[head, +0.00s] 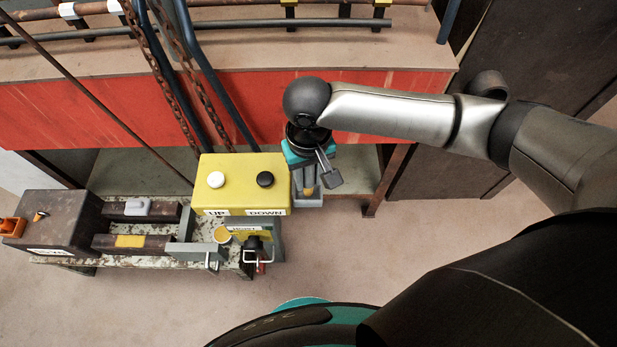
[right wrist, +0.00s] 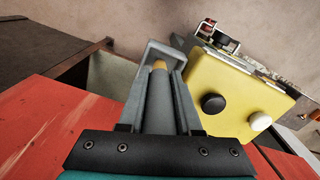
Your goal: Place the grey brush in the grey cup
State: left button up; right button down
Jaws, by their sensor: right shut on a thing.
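My right gripper (head: 309,180) points down beside the yellow control box and is shut on the grey brush. In the right wrist view the brush (right wrist: 160,108) is a grey cylinder between the two fingers, with a yellow tip at its far end. The square grey cup (right wrist: 158,46) lies around and beyond that tip in this view. In the head view the cup (head: 318,202) shows just below the fingertips, largely covered by them. I cannot tell whether the tip is inside the cup or only above it. My left gripper is not in view.
The yellow box (head: 240,181) with UP and DOWN buttons stands close to the left of my gripper. Chains and blue bars hang behind it. A red-fronted bench (head: 80,112) runs along the back. A low cart (head: 105,256) stands at left; open floor lies in front.

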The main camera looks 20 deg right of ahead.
jog(key=shift+f, duration=0.15)
jog(key=c, duration=0.9)
grip_release()
notch_tip(320, 180, up, 12)
jog(key=p, duration=0.4)
